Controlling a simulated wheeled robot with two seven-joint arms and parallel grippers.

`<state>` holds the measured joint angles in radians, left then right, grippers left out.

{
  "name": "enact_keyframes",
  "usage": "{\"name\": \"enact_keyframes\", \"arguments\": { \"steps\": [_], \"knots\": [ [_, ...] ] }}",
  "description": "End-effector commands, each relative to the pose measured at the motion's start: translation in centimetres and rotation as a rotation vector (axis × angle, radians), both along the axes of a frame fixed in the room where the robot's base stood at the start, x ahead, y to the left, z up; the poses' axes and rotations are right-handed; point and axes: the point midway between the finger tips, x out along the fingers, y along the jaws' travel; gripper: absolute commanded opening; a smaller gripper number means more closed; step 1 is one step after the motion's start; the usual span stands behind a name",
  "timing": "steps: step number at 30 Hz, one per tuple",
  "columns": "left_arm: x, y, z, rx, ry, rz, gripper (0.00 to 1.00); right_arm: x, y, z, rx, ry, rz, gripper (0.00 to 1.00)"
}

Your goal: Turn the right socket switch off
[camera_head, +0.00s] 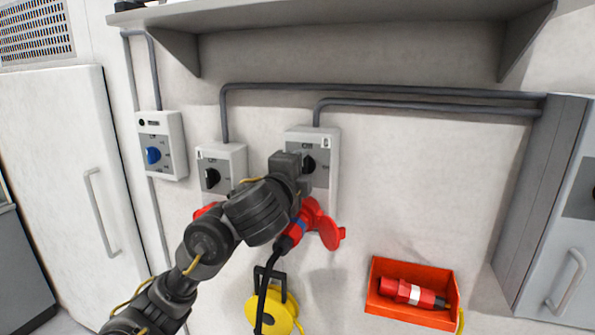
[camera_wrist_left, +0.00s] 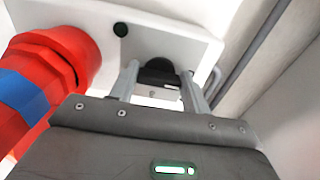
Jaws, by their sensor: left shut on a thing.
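The right socket box (camera_head: 325,140) is light grey and fixed to the wall, with a black rotary switch (camera_head: 309,165) on its front. My left gripper (camera_head: 303,164) is at this switch and partly hides it. In the left wrist view the two fingers (camera_wrist_left: 160,86) stand on either side of the black knob (camera_wrist_left: 158,72) and are shut on it. The knob's exact angle is hard to read. A red plug and socket (camera_head: 313,222) sit below the box, with a black cable hanging down; the red connector with a blue band (camera_wrist_left: 45,80) is beside the gripper. My right gripper is not in view.
The left socket box (camera_head: 232,160) has a black switch. A box with a blue knob (camera_head: 153,155) is farther left. A yellow reel (camera_head: 270,308) and an orange-red bin (camera_head: 410,310) with a red plug (camera_head: 412,293) are below. A shelf (camera_head: 330,12) overhangs the wall.

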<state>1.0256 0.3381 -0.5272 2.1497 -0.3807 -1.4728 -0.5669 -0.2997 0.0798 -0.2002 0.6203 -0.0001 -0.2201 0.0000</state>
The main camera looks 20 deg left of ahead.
Motion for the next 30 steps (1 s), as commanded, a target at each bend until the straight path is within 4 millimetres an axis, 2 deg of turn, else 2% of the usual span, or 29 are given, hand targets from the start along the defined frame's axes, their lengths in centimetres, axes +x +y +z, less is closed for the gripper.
{"name": "enact_keyframes", "arguments": {
  "steps": [13, 14, 18, 26, 30],
  "knots": [
    [0.02, -0.01, -0.17, -0.009, 0.004, 0.001, 0.24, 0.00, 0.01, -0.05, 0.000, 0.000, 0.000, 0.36],
    [0.02, -0.01, -0.17, -0.010, 0.004, 0.001, 0.51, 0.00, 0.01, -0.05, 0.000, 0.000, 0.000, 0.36],
    [0.01, -0.02, -0.12, -0.009, 0.003, 0.000, 0.69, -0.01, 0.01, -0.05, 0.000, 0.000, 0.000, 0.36],
    [-0.03, -0.02, -0.05, -0.008, 0.002, 0.000, 0.69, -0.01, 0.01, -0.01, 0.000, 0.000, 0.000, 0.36],
    [-0.96, -0.07, 0.11, -0.009, 0.001, -0.003, 0.69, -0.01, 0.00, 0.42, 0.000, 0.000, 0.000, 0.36]
  ]
}}
